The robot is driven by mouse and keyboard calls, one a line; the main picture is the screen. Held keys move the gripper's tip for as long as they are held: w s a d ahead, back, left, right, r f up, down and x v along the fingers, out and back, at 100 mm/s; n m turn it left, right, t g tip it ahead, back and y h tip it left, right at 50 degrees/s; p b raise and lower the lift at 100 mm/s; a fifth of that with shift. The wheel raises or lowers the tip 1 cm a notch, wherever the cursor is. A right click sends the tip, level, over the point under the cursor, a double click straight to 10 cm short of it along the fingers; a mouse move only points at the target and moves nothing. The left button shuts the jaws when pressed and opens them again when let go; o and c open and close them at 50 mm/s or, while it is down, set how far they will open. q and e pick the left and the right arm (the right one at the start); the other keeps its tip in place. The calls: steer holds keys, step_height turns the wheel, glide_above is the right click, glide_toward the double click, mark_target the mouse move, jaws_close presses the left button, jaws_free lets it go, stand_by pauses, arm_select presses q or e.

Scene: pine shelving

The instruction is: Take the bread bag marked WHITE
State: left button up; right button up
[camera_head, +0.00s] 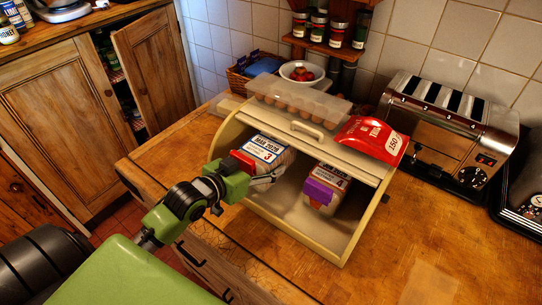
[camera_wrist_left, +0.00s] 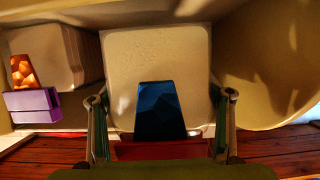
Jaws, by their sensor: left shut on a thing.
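Two bread bags stand in the open cream bread bin (camera_head: 303,243). The left bag (camera_head: 268,150) has a red clip and a blue-and-white label reading something like "MAR 2026" and "3". The right bag (camera_head: 332,178) has a purple clip (camera_head: 319,193); I cannot read the word WHITE on either. My left gripper (camera_head: 262,178) is shut on the red-clip bag at the bin's front left. In the left wrist view that bag (camera_wrist_left: 155,60) sits between the fingers, with a blue patch on its end. The purple-clip bag (camera_wrist_left: 55,60) is apart at the left. My right gripper is out of view.
An egg carton (camera_head: 300,102) and a red packet (camera_head: 372,138) lie on top of the bin. A chrome toaster (camera_head: 447,140) stands to its right. A bowl of red fruit (camera_head: 302,72) and spice jars are behind. The worktop (camera_head: 430,235) at front right is clear.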

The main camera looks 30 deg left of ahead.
arm_select(q)
steer(key=s+a+b, duration=0.1)
steer(key=s+b, duration=0.1)
steer(key=s, duration=0.9)
steer(key=shift+s+a, duration=0.25)
steer(key=shift+a, duration=0.05)
steer(key=shift+s, duration=0.1)
